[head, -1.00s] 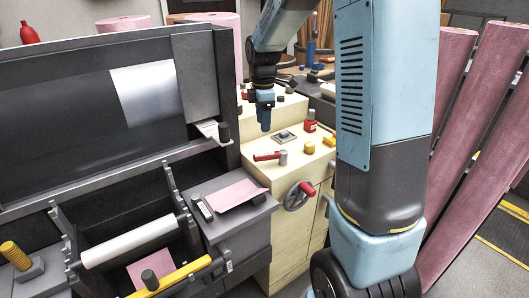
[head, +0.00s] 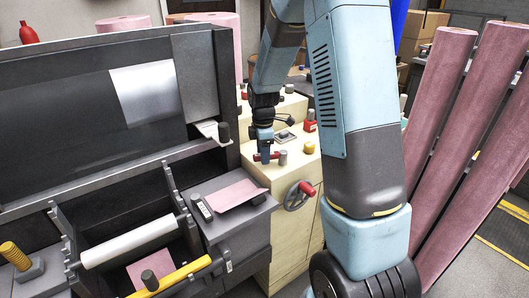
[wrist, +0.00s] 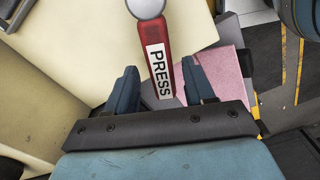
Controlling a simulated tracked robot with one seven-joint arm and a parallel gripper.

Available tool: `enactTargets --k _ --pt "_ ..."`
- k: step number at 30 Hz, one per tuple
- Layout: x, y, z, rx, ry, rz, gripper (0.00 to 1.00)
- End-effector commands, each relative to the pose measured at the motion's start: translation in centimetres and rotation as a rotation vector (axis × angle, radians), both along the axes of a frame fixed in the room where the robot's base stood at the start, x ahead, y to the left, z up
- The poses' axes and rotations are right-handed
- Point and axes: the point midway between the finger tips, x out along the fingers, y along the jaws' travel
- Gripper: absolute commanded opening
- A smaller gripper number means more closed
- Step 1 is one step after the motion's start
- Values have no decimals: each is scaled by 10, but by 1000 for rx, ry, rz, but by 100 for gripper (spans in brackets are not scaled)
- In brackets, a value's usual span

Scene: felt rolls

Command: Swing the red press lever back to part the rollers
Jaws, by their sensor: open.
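The red press lever (head: 275,155) lies on top of the cream cabinet, with its grey pivot post (head: 283,158) at its right end. In the wrist view the lever (wrist: 153,35) carries a white "PRESS" label and runs from its round grey pivot (wrist: 146,8) down between my fingers. My gripper (head: 265,160) is at the lever's left part and hides some of it in the head view. In the wrist view my gripper (wrist: 159,68) is open, one finger on each side of the lever's free end, with gaps showing on both sides.
A handwheel (head: 293,197) with a red knob is on the cabinet (head: 284,229) front. A yellow knob (head: 309,147) and a red block (head: 310,126) stand on its top. The dark machine is at left; pink rolls (head: 440,80) lean at right.

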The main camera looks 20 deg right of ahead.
Motion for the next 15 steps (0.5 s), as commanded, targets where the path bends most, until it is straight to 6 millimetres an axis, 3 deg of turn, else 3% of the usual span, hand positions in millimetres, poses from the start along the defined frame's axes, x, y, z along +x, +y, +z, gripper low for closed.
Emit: enactTargets --k 6,15 --pt "0 0 0 0 0 0 51" --pt "0 1 0 0 0 1 23"
